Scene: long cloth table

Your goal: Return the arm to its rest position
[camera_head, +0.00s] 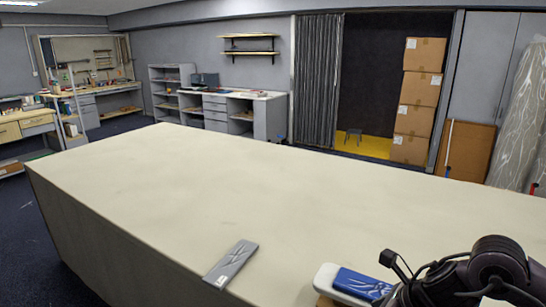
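My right arm comes in at the lower right, its dark rounded links and a cable showing. Its gripper (412,291) is at the bottom edge, and its fingers cannot be made out. Just left of it a blue item (358,283) with pale markings lies against a white rounded item (326,277). Whether the gripper touches the blue item cannot be told. My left arm and gripper are not in view.
The long pale cloth table (240,180) fills the middle and is mostly bare. A flat grey piece (231,263) with a white label lies at its near edge. Stacked cardboard boxes (415,100), shelves and workbenches stand well beyond the table.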

